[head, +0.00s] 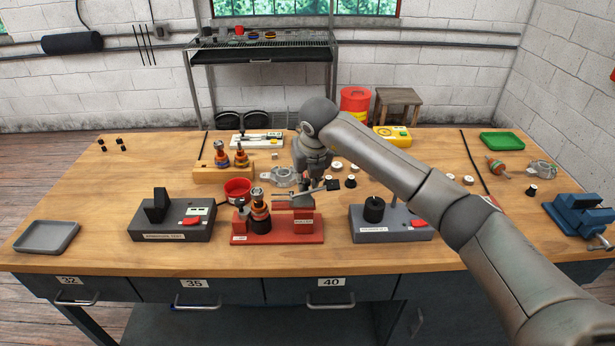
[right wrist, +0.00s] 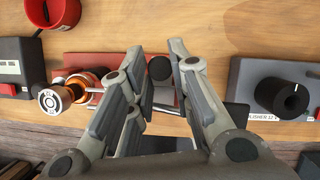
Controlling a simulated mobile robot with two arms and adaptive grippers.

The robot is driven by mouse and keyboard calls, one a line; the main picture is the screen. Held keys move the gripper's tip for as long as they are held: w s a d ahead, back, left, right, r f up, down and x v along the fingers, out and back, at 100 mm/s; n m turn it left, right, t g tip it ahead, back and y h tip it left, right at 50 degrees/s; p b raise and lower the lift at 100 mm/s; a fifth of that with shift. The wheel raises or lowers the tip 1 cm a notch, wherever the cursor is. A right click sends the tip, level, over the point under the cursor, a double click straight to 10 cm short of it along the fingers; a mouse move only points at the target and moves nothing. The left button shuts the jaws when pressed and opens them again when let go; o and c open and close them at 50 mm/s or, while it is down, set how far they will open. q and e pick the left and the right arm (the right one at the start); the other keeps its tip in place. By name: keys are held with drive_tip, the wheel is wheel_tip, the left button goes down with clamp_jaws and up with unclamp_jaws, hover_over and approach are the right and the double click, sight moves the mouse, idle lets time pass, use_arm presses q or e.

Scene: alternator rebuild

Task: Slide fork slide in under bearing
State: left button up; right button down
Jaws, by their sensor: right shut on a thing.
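The red fixture (head: 280,238) stands near the front middle of the table. A rotor (head: 260,214) with orange and black parts stands upright at its left side; it also shows in the right wrist view (right wrist: 52,98). The bearing is too small to single out on the rotor. My right gripper (head: 306,190) is at the right part of the fixture, shut on the fork slide, whose dark knob (right wrist: 160,68) shows between the fingers in the right wrist view. My left gripper is out of view.
A dark tester (head: 172,218) stands left of the fixture and a grey unit with a black cylinder (head: 375,210) stands right. A red bowl (head: 237,190) is close behind the rotor. A wooden rack (head: 225,172) and a grey housing (head: 284,177) lie farther back.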

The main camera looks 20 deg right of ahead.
drive_tip(key=a, duration=0.2)
drive_tip(key=w+a+b, duration=0.1)
drive_tip(key=a, duration=0.1)
drive_tip(key=shift+w+a, duration=0.15)
drive_tip(key=shift+a, duration=0.2)
drive_tip(key=c, duration=1.8)
unclamp_jaws()
drive_tip(key=shift+o, duration=1.2)
drive_tip(key=shift+a, duration=0.15)
drive_tip(key=v, duration=1.2)
